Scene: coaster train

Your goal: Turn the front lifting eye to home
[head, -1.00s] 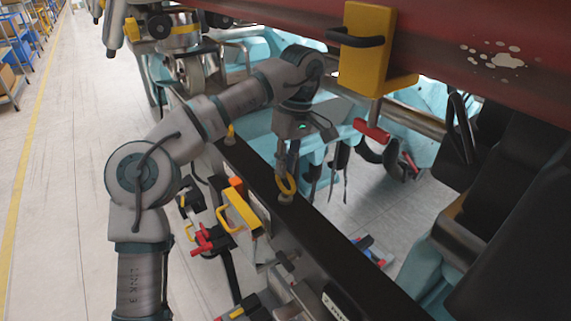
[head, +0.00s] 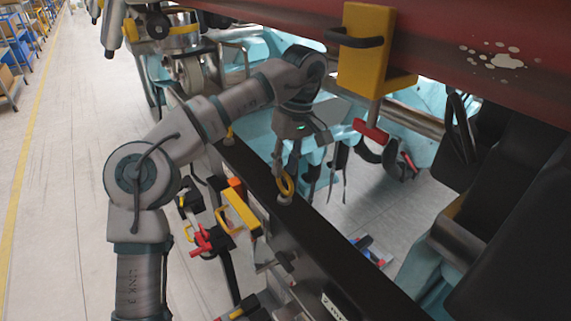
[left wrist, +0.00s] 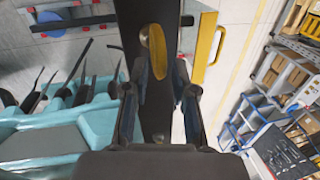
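A yellow lifting eye (head: 286,187) stands on a pale round base on the black beam (head: 325,223). My left gripper (head: 286,175) is above the beam, fingers pointing down at this eye. In the left wrist view the eye (left wrist: 158,52) shows as a narrow upright ring between the two fingertips of the left gripper (left wrist: 160,85). The fingers are apart, one on each side of the ring; a firm grip does not show. A second yellow eye (head: 229,133) stands farther along the beam, partly hidden by my arm. My right gripper is not in view.
A yellow bracket with a black handle (head: 360,60) and a red T-handle (head: 371,131) hang from the red body above right. A yellow handle (head: 240,211) and red clamps (head: 207,240) sit left of the beam. Black seats (head: 510,200) stand at right.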

